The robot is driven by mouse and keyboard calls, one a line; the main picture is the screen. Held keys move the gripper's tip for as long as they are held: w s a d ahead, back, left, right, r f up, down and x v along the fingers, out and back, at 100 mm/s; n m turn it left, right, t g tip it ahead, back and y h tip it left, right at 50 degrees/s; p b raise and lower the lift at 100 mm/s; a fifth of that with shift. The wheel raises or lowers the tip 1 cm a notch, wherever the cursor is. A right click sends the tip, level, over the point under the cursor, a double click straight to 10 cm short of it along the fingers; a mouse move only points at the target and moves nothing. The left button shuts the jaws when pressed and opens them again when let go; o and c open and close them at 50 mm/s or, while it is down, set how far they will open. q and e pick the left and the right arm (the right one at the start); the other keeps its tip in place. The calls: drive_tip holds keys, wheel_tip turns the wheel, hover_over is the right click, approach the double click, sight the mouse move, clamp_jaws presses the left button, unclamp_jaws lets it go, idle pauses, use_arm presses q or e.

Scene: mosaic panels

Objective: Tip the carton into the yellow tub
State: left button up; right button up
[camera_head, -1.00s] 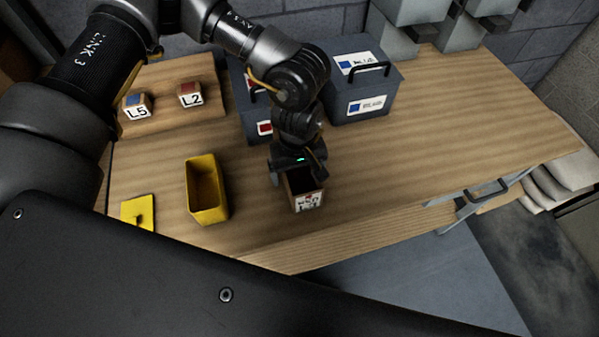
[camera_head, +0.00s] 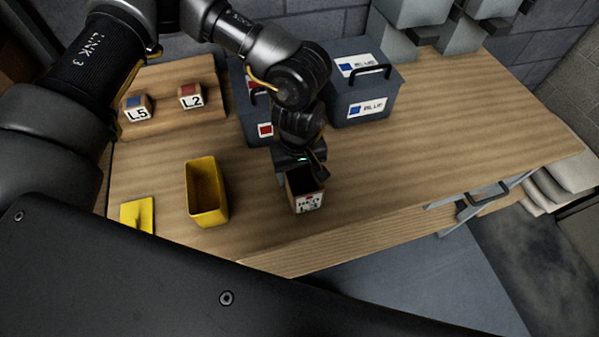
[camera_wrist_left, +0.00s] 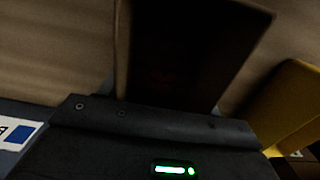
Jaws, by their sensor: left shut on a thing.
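The carton (camera_head: 308,202) is a small open-topped box with a dark inside and a white label with red and black marks. It is upright near the table's front edge. My left gripper (camera_head: 303,178) is shut on its far side. In the left wrist view the carton (camera_wrist_left: 185,50) fills the upper middle, its inside too dark to make out. The yellow tub (camera_head: 207,200) stands open and upright to the left of the carton, apart from it. Part of the tub (camera_wrist_left: 288,105) shows at the right of the left wrist view. My right gripper is not in view.
A yellow lid (camera_head: 137,213) lies left of the tub. Cartons L5 (camera_head: 136,110) and L2 (camera_head: 190,97) sit on a wooden board (camera_head: 165,77). A blue-labelled grey case (camera_head: 365,95) and a red-labelled one (camera_head: 250,118) stand behind. The table's right side is clear.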

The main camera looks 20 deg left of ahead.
use_arm(q)
wheel_tip(320, 180, up, 2)
drive_tip(key=shift+r, duration=0.1)
drive_tip(key=s+d+r+b, duration=0.5)
drive_tip(key=d+r, duration=0.5)
drive_tip(key=d, duration=0.2)
drive_tip(key=shift+s+d+r, duration=0.15)
drive_tip(key=shift+s+d, duration=0.2)
drive_tip(key=shift+s, duration=0.3)
